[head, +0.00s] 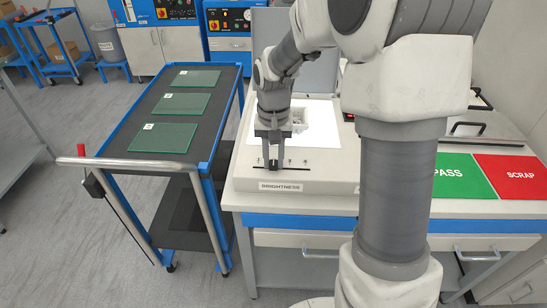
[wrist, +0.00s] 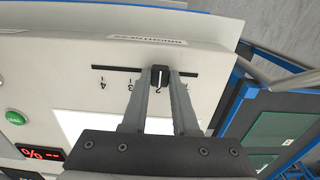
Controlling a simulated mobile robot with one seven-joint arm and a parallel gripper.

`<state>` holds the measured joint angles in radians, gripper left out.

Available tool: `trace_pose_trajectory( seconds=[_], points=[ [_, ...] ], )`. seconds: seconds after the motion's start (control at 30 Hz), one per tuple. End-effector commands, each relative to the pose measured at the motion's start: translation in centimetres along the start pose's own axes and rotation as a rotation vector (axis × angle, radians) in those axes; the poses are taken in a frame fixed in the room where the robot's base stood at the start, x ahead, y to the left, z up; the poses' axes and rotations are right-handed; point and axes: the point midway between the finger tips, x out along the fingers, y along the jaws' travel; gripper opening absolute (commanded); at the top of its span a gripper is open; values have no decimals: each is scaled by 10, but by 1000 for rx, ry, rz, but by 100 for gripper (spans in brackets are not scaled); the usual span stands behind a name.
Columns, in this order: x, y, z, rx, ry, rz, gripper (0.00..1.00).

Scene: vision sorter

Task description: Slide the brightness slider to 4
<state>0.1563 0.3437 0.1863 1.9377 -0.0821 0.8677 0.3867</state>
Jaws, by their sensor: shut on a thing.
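The brightness slider's dark knob (wrist: 159,76) stands in a thin black slot (wrist: 112,68) on the pale front panel of the light box (head: 333,180). In the wrist view the scale is upside down, with 4 toward the left end of the slot. The knob stands at about the 2 mark. My gripper (wrist: 160,79) is shut on the knob, one finger on each side. In the head view my gripper (head: 273,165) points down at the panel and hides most of the knob. A "BRIGHTNESS" label (head: 282,187) is on the box's front edge.
A blue cart (head: 222,93) with several green glass plates stands to the left. The lit white surface (head: 322,128) lies behind the slider. Green PASS (head: 459,174) and red SCRAP (head: 518,171) mats lie to the right. The slot beside the knob looks clear.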

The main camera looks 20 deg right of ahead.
Motion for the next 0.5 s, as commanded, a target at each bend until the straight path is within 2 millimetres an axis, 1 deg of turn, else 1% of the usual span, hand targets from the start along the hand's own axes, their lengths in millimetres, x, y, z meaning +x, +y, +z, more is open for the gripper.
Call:
trace_pose_trajectory(
  seconds=[0.1, 0.17, 0.27, 0.4, 0.5],
  points=[
    [-1, 1, -1, 1, 2, 0, 0],
    [-2, 7, -1, 3, 1, 0, 0],
    [-3, 28, -1, 6, 2, 2, 0],
    [-3, 61, -1, 6, 1, 3, 0],
    [-2, 76, -1, 5, 3, 1, 0]
  ],
)
